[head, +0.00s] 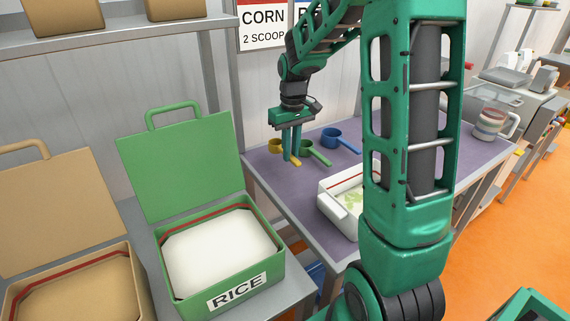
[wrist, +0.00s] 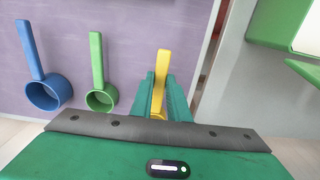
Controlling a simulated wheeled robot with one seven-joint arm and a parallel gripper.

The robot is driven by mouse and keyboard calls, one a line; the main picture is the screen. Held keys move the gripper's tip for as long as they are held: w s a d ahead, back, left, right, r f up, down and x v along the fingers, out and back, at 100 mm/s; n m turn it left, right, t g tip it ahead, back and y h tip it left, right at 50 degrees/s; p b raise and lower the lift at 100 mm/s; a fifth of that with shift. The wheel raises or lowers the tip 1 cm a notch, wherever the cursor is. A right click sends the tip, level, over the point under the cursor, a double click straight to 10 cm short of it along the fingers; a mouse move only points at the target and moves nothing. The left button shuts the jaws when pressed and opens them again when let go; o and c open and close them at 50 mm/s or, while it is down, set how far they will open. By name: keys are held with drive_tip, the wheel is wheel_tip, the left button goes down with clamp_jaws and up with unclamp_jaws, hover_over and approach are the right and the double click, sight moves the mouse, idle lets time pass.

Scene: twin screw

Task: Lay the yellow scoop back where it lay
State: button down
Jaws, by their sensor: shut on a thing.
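The yellow scoop's cup (head: 274,146) shows in the head view near the left edge of the purple table (head: 268,172). My gripper (head: 292,158) points down and is shut on its handle. In the wrist view the yellow handle (wrist: 161,75) stands between my fingers (wrist: 161,92), and most of the cup is hidden. I cannot tell whether the scoop touches the table. The green scoop (head: 314,154) lies just to the right, and the blue scoop (head: 342,141) lies beyond it. In the wrist view the green scoop (wrist: 99,80) and blue scoop (wrist: 41,75) lie left of the gripper.
A white box (head: 336,206) stands at the table's front, partly behind my arm. An open green RICE bin (head: 192,300) and a tan bin (head: 75,285) stand at the left. A CORN sign (head: 263,25) hangs behind. A jug (head: 490,124) stands at the table's right.

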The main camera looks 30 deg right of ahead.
drive_tip(key=shift+a+f, duration=0.2)
drive_tip(key=shift+f, duration=2.35)
drive_tip(key=shift+f, duration=0.1)
drive_tip(key=c, duration=1.7)
unclamp_jaws()
